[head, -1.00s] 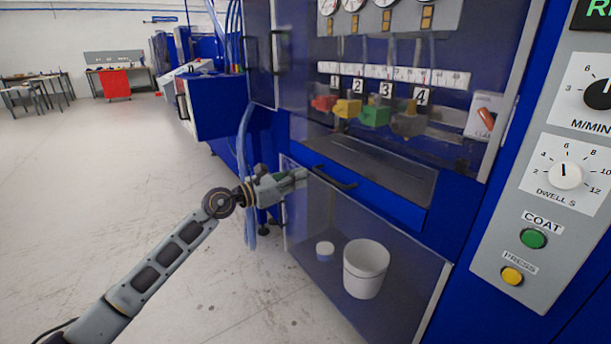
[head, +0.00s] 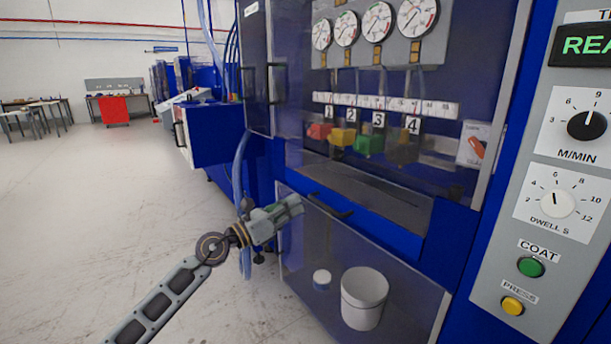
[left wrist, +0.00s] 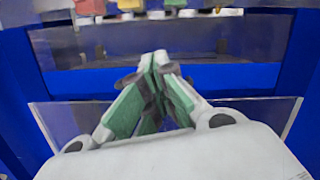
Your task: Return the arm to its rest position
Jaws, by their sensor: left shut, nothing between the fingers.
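My left gripper (head: 292,208) is shut and empty, in front of the blue machine, just left of the black handle (head: 329,206) of the lower clear door. In the left wrist view its green-padded fingers (left wrist: 157,70) meet at the tips, facing the machine's blue front. My left arm (head: 165,300) comes in from the lower left of the head view. My right gripper is not in view.
Behind the clear lower panel (head: 300,262) stand a white bucket (head: 364,300) and a small white-lidded jar (head: 321,279). The control panel (head: 560,150) with knobs and buttons is at the right. Open floor (head: 90,210) lies at the left.

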